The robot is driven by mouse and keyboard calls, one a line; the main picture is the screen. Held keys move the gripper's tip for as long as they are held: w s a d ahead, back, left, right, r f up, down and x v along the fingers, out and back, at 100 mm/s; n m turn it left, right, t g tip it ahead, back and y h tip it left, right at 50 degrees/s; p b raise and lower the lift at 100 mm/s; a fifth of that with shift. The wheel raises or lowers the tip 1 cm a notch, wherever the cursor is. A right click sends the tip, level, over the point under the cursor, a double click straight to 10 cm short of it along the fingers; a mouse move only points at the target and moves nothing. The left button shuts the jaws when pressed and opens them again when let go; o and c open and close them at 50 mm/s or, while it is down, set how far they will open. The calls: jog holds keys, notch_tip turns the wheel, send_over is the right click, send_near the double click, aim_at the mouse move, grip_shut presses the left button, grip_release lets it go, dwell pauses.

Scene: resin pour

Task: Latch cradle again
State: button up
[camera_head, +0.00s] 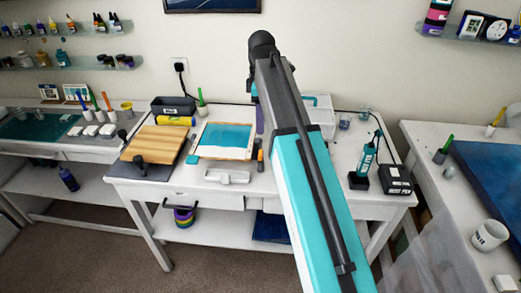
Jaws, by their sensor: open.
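I cannot tell for certain which thing is the cradle, and no latch shows clearly. A teal bottle-shaped tool (367,155) stands upright at the right of the white table, in or just behind a small black holder (358,181). A black box (395,179) with white lettering sits to the right of it. At the left of the table, a striped wooden board (155,144) lies on a dark slab (133,170), with black fittings at its edge. My arm rises through the middle of the view and hides part of the table. My gripper is not visible.
A wood-framed teal panel (226,140) lies mid-table, with a white dish (227,177) in front. A grey bin (173,105) and a white box (318,118) stand at the back. A black cord runs behind the tool. Another table (420,145) stands at right.

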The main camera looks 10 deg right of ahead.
aim_at(261, 152)
jog(key=shift+a+f+p, duration=0.1)
jog(key=shift+f+p, duration=1.95)
jog(key=shift+f, duration=4.7)
jog(key=shift+c, duration=0.6)
jog(key=c, duration=1)
jog(key=shift+o, duration=0.2)
